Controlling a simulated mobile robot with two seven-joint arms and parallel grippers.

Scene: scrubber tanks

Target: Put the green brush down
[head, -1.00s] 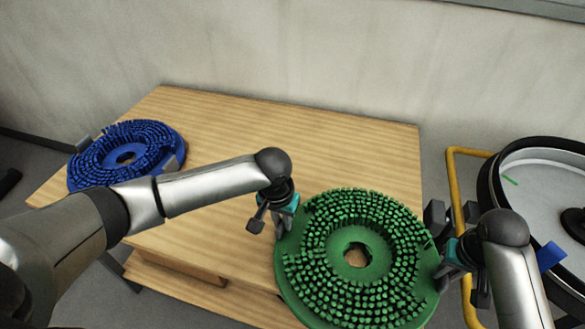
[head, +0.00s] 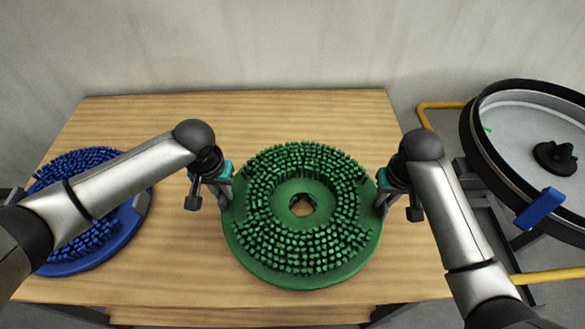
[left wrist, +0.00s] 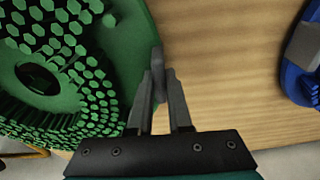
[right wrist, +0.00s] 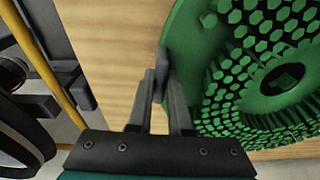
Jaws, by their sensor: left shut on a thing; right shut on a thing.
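The green brush (head: 300,262) is a round disc with bristles facing up and a hole in its middle. It is over the wooden table (head: 245,110); whether it touches the top I cannot tell. My left gripper (head: 224,192) is shut on a grey tab at the brush's left edge, also seen in the left wrist view (left wrist: 158,85). My right gripper (head: 382,196) is shut on the tab at the opposite edge, also seen in the right wrist view (right wrist: 160,85). The brush looks about level between them.
A blue brush (head: 130,225) lies on the table at the left, partly behind my left arm. A round scrubber tank (head: 475,135) with a blue tab (head: 540,207) and a yellow rail (head: 440,105) stands right of the table. The table's back is clear.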

